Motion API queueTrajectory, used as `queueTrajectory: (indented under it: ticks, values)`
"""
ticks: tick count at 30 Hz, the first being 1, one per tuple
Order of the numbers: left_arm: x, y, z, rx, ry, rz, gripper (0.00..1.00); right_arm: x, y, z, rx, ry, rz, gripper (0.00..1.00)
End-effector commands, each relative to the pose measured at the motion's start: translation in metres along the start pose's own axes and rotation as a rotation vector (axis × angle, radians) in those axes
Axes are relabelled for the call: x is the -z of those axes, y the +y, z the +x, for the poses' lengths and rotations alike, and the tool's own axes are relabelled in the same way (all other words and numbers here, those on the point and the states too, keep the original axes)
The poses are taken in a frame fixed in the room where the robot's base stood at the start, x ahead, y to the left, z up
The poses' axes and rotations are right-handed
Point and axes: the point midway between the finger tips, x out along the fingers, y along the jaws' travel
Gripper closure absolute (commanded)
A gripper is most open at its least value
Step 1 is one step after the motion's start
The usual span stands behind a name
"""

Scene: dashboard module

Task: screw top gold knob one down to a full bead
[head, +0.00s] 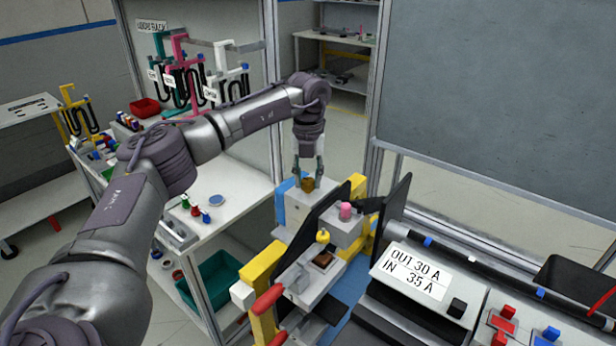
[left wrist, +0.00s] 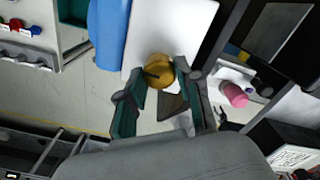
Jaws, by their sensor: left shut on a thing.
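The gold knob (head: 308,185) sits on top of a light grey block (head: 296,204) of the module. My left gripper (head: 308,176) comes down on it from above, with a finger on either side. In the left wrist view the gold knob (left wrist: 158,70) shows between the fingertips of my left gripper (left wrist: 160,78), with a dark slot or mark across it. The fingers are shut on the knob. The thread and any bead under the knob are hidden or too small to tell. My right gripper is not in view.
A pink knob (head: 346,210) stands on another block to the right, close to a dark upright panel (head: 322,212). A yellow knob (head: 322,237) is nearer. A blue part (left wrist: 110,35) stands beside the block. A side table (head: 236,190) holds small coloured parts.

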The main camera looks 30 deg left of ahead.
Motion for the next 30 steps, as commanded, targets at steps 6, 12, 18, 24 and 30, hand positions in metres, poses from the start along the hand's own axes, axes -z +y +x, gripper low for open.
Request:
queueTrajectory:
  ticks: [6, 12, 18, 24, 30]
  values:
    - [0.000, 0.000, -0.001, 0.000, 0.000, 0.018, 1.00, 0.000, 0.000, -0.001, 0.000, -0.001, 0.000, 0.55]
    - [-0.001, 0.000, -0.001, 0.000, 0.000, 0.099, 1.00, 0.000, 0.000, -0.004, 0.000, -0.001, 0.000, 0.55]
    - [-0.001, 0.000, -0.002, 0.000, -0.001, 0.251, 1.00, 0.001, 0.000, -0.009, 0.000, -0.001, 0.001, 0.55]
    - [-0.001, 0.000, -0.002, 0.001, -0.001, 0.440, 1.00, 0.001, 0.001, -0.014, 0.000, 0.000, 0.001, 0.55]
    - [-0.001, 0.001, -0.002, 0.000, -0.002, 0.630, 1.00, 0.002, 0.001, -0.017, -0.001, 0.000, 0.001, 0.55]
